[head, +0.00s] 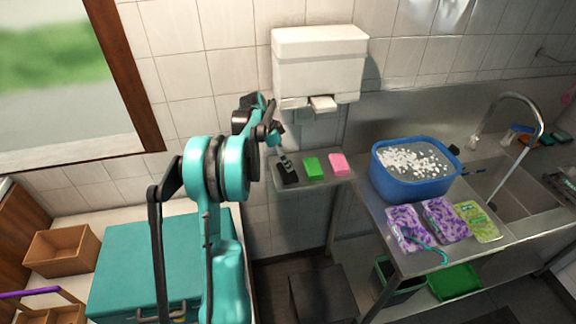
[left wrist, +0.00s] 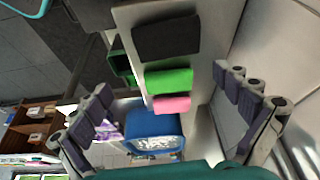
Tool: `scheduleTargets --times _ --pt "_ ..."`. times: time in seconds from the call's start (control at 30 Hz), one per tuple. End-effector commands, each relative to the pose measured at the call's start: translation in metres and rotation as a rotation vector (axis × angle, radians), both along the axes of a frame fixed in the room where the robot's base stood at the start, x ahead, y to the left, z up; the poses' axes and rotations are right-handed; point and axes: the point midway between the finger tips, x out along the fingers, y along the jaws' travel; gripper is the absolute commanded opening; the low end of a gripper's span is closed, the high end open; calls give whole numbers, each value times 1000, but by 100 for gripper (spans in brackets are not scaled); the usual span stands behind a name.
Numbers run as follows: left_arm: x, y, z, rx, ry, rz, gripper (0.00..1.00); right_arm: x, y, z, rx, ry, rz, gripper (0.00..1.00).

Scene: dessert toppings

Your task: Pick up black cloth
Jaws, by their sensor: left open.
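The black cloth (head: 288,176) is a small dark folded block at the left end of a narrow metal shelf, beside a green cloth (head: 313,168) and a pink cloth (head: 339,164). My left gripper (head: 280,153) is close above the black cloth and partly covers it in the head view. In the left wrist view the black cloth (left wrist: 166,38) lies ahead at the top, whole and flat on the shelf. The fingers of my left gripper (left wrist: 162,84) are spread wide with nothing between them. My right gripper is not in view.
A white dispenser (head: 320,65) hangs on the tiled wall above the shelf (head: 318,184). To the right, a blue basin (head: 415,187) with white pieces stands on the counter by colored packs (head: 445,219) and a sink. A teal box (head: 150,262) is at lower left.

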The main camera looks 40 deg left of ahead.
Motion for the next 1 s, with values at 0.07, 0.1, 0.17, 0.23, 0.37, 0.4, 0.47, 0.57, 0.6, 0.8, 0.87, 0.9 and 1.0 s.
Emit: scheduleTargets --times 0.07,0.1,0.17,0.23,0.37,0.4,0.47,0.57,0.6,0.8,0.87,0.9,1.0 --pt "1 12 -4 -5 -3 -16 100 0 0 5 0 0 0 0" --pt "1 15 -8 -6 -3 -22 100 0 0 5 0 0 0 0" --pt "2 16 -14 -6 -4 -28 100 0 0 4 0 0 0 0" --pt "5 15 -22 -7 -5 -30 100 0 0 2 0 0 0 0" --pt "9 12 -35 -6 -4 -29 100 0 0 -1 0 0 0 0" --pt "10 12 -38 -6 -4 -29 100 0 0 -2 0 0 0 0" --pt "12 12 -43 -6 -5 -29 100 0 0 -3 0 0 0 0" --pt "16 11 -58 -6 -5 -29 100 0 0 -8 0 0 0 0" --pt "17 11 -65 -6 -5 -29 100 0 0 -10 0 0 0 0" --pt "24 6 -83 -5 -5 -28 100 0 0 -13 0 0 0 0" --pt "24 6 -82 -5 -5 -28 100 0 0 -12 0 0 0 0" --pt "24 6 -82 -5 -5 -28 100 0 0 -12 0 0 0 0" --pt "24 6 -82 -5 -5 -28 92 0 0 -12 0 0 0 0"
